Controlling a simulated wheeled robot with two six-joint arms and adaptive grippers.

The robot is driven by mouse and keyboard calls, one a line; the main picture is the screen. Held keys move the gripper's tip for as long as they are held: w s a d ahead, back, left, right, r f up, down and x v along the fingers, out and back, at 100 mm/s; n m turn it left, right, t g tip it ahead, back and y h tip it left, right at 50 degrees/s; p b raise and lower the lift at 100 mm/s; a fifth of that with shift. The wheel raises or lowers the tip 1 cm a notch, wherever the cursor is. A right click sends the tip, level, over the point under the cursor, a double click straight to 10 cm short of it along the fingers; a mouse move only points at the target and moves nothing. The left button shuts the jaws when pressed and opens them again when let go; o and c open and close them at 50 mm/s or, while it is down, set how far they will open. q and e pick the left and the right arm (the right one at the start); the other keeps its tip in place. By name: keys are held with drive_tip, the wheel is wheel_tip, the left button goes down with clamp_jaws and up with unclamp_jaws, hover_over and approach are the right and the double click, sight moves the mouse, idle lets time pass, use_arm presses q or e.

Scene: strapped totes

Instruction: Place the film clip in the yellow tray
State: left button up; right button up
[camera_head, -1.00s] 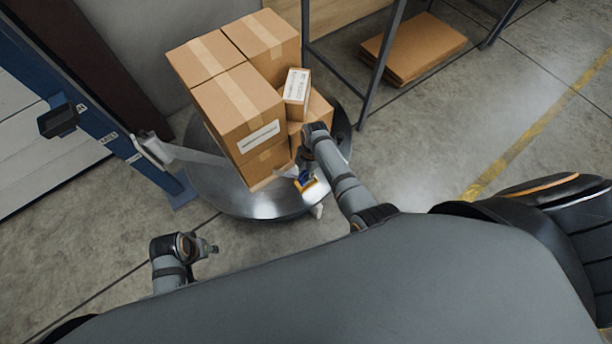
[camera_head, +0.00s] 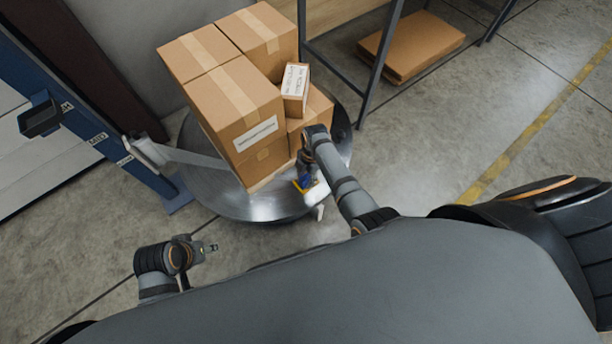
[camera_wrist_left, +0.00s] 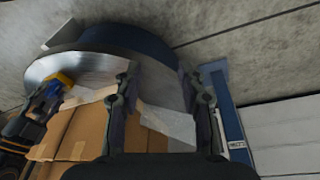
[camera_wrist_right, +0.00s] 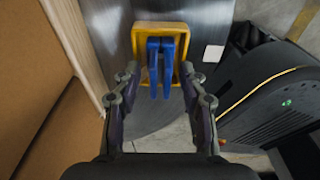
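The blue film clip (camera_wrist_right: 161,62) shows in the right wrist view as two parallel blue prongs. It overlaps the yellow tray (camera_wrist_right: 183,30), with its prongs reaching past the tray's near rim; I cannot tell whether it rests in it. My right gripper (camera_wrist_right: 160,76) has its fingers apart, one each side of the clip with gaps. In the head view the tray (camera_head: 298,187) is on the round metal turntable beside the boxes, below my right gripper. My left gripper (camera_head: 210,247) is away from the turntable, with its fingers apart in the left wrist view (camera_wrist_left: 160,82).
Stacked cardboard boxes (camera_head: 235,105) stand on the turntable (camera_head: 235,205), close to the right gripper. Clear film (camera_wrist_left: 168,122) shows in the left wrist view. A blue mast (camera_head: 90,130) stands at left. A rack post (camera_head: 380,65) stands behind. Floor at right is open.

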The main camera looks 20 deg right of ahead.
sight(306, 176)
drive_tip(key=r+p, duration=0.1)
drive_tip(key=r, duration=0.1)
drive_tip(key=r+p, duration=0.1)
drive_tip(key=r, duration=0.1)
drive_tip(key=r+p, duration=0.1)
drive_tip(key=r, duration=0.1)
drive_tip(key=shift+w+d, duration=0.2)
drive_tip(key=shift+d, duration=0.15)
use_arm(q)
drive_tip(key=a+f+g+y+p, duration=0.1)
drive_tip(key=a+f+p, duration=0.1)
drive_tip(key=f, duration=0.4)
drive_tip(key=shift+s+a+f, duration=0.2)
drive_tip(key=shift+a+f, duration=0.05)
drive_tip(key=shift+a, duration=0.35)
use_arm(e)
wheel_tip(306, 176, up, 6)
drive_tip(key=shift+w+d, duration=0.15)
drive_tip(key=shift+d, duration=0.3)
drive_tip(key=s+d+f+m+t, duration=0.1)
drive_tip(key=s+d+f+m, duration=0.2)
drive_tip(key=s+m, duration=0.6)
drive_tip(key=s+d+f+m+t+h, duration=0.1)
drive_tip(key=s+d+f+m, duration=0.3)
drive_tip(key=s+m, duration=0.5)
drive_tip(key=d+m, duration=0.2)
drive_tip(key=m, duration=0.1)
drive_tip(key=shift+d+f+m+h, duration=0.15)
drive_tip(key=shift+d+m+h, duration=0.15)
drive_tip(key=shift+m, duration=0.1)
